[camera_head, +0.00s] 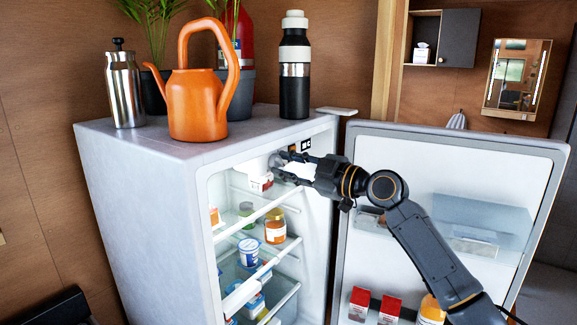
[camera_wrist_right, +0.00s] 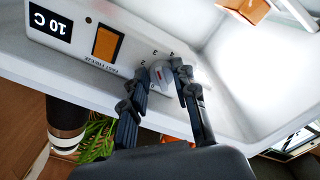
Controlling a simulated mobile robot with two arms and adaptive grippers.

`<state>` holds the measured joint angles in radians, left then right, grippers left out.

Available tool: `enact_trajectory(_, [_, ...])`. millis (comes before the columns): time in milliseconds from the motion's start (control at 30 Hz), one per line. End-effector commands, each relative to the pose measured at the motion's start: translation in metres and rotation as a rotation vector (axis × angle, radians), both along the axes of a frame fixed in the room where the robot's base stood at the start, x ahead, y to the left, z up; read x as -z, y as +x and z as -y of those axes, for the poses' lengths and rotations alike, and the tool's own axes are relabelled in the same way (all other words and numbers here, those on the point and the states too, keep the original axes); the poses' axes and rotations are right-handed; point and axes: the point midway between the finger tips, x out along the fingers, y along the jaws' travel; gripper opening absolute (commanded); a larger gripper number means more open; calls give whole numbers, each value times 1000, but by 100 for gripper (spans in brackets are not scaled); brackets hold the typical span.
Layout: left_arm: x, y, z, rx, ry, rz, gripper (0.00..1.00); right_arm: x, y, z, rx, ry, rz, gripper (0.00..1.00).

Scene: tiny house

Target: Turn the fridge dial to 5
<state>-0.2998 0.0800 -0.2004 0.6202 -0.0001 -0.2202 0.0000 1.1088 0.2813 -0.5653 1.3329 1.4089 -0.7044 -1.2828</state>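My right gripper (camera_wrist_right: 163,74) has one finger on each side of the dial, and the dial fills the gap between the fingertips. In the head view my right gripper (camera_head: 280,167) reaches to the top of the open fridge (camera_head: 150,185). The dial cannot be made out there behind the fingers. My left gripper is not in view.
The fridge door (camera_head: 450,180) stands open at the right, behind my right arm. An orange watering can (camera_head: 195,105), a black bottle (camera_head: 294,90) and a steel press (camera_head: 124,90) stand on the fridge. Shelves below hold several jars and cartons. The panel has a display (camera_wrist_right: 50,20) reading 10 C.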

Motion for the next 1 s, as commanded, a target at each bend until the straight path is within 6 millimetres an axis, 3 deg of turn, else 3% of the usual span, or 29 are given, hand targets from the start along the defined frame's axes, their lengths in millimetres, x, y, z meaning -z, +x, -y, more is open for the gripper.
enact_trajectory(467, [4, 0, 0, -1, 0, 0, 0, 1, -1, -1, -1, 44, -59, 0])
enact_trajectory(1000, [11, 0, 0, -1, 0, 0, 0, 2, -3, -2, -1, 310, -427, 0])
